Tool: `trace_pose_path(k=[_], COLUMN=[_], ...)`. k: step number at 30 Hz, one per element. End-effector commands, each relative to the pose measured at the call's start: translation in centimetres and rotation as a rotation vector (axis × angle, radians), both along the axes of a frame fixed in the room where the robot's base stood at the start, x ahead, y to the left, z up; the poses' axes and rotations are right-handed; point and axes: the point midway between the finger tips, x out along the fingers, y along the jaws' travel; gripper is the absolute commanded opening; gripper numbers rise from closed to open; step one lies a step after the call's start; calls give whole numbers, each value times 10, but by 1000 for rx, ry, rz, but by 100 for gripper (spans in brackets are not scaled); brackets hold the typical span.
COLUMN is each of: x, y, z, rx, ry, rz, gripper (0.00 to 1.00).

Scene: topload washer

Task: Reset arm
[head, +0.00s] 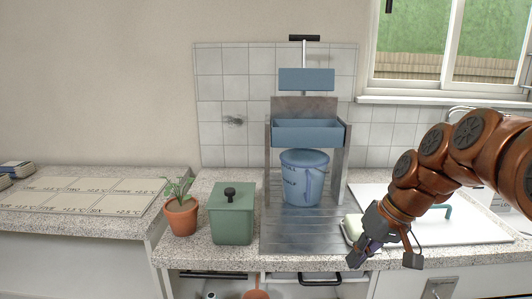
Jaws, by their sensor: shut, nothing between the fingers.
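My copper-coloured arm comes in from the right edge of the head view and reaches down and left over the sink side of the counter. My gripper (367,249) is at its end, pointing down near the counter's front edge, to the right of the metal drainboard (290,238). It is shut and holds nothing. The arm hides part of the sink and the counter behind it.
A blue bucket (304,180) stands under a metal frame with a blue tray (306,131). A green lidded canister (232,217) and a potted plant (181,215) stand left. A white sink (470,229) lies behind my arm. A window (455,45) is above.

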Motion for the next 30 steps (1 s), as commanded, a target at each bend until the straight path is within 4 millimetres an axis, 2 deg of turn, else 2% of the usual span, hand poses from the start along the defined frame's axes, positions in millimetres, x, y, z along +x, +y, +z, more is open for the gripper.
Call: trace_pose_path(k=[1,6,12,15,21,30], x=[-20,-83,-159,-188,-228,-273], y=[9,26,28,25,17,3], z=[-9,-41,-77,-91,-110,-127], rx=[-24,-108,-216,-261,-323,-394], ry=[33,144,260,304,356,410], rz=[7,5,-16,-30,-55,-89], gripper=[0,0,0,0,0,0])
